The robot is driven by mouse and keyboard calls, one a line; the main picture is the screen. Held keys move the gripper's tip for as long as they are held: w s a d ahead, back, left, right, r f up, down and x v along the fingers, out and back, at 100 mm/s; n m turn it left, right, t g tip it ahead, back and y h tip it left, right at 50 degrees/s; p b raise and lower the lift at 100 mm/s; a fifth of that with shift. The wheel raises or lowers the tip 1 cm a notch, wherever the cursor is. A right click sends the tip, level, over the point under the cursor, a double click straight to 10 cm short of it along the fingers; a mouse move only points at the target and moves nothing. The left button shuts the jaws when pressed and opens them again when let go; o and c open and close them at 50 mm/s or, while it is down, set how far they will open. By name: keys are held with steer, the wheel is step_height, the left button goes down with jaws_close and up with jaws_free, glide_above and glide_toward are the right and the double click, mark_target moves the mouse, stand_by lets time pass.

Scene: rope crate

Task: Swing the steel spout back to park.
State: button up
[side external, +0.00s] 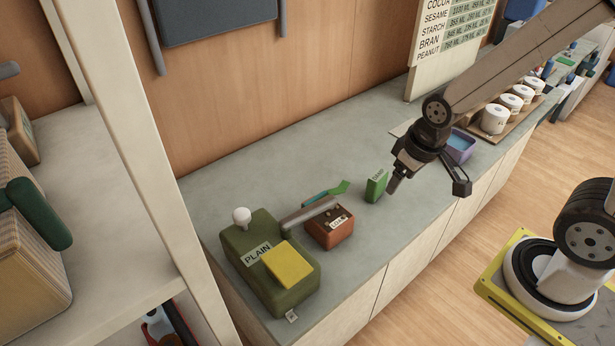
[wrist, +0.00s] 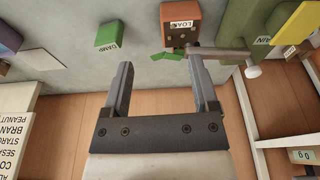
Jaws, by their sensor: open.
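The steel spout (side external: 309,215) is a grey bar reaching from the green PLAIN unit (side external: 245,240) over the red-brown box (side external: 331,230). In the wrist view the spout (wrist: 222,52) runs from near a white knob (wrist: 253,72) to the red-brown box (wrist: 180,22). My gripper (side external: 428,186) is open and empty, high over the counter, to the right of the spout and apart from it. In the wrist view, the right finger of my gripper (wrist: 161,62) appears close to the spout's free end, but this view does not settle the depth.
A green DAMP block (side external: 376,186) stands between my gripper and the red-brown box. A green tool with a teal handle (side external: 327,191) lies behind the spout. A purple tub (side external: 461,146) and white rolls (side external: 494,119) stand at the right. The counter's back middle is clear.

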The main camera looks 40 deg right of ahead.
steer(key=shift+s+d, duration=0.1)
steer(key=shift+s, duration=0.1)
steer(key=c, duration=0.3)
steer(key=shift+w, duration=0.35)
jaws_close()
steer(key=w+a+f+g, duration=0.1)
steer(key=w+a+g, duration=0.2)
steer(key=w, duration=0.9)
steer(key=w+a+f+m+g, duration=0.1)
steer(key=w+a+g, duration=0.3)
steer(key=w, duration=0.8)
steer(key=shift+w+a+m, duration=0.2)
steer(key=shift+a+m, duration=0.1)
steer(key=shift+a, duration=0.05)
